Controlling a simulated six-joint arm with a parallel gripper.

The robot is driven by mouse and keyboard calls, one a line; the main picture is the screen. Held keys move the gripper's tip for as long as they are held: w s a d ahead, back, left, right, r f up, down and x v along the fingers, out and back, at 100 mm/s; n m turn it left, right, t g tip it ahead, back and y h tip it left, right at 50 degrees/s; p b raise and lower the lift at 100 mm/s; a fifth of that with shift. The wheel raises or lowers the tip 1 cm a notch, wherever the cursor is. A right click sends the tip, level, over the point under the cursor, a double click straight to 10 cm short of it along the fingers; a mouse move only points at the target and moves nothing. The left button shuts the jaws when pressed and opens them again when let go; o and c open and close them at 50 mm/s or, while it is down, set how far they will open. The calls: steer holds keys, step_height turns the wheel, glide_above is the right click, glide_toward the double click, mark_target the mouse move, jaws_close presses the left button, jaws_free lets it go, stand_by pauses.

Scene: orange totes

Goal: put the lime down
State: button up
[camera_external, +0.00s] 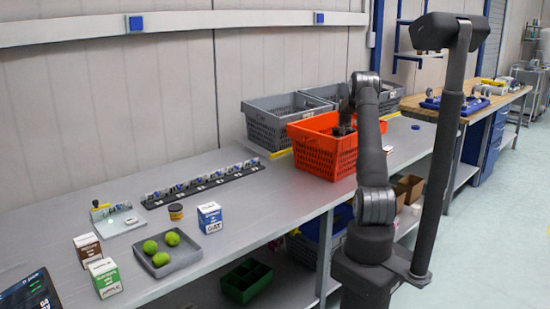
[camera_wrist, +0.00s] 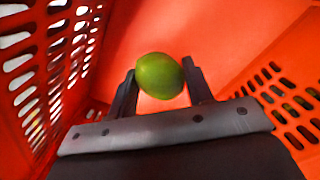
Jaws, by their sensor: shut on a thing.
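The lime (camera_wrist: 160,76) is green and sits between the two fingertips of my gripper (camera_wrist: 160,82) in the wrist view. The fingers are shut on it, one on each side. Around it are the slotted walls and the plain floor of the orange tote (camera_wrist: 205,28). How far the lime is above the floor I cannot tell. In the external view my gripper (camera_external: 345,128) reaches down into the orange tote (camera_external: 318,157), and the lime is hidden there by the tote wall and the arm.
Grey crates (camera_external: 268,120) stand behind the orange tote. A grey tray (camera_external: 172,263) with several limes (camera_external: 160,258) lies at the front left of the bench. Small boxes (camera_external: 210,216) and a dark rack (camera_external: 205,184) stand near it.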

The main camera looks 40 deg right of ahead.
steer(key=shift+f, duration=2.35)
steer(key=shift+f, duration=0.1)
steer(key=o, duration=1)
step_height(320, 180, up, 12)
steer(key=shift+r, duration=0.1)
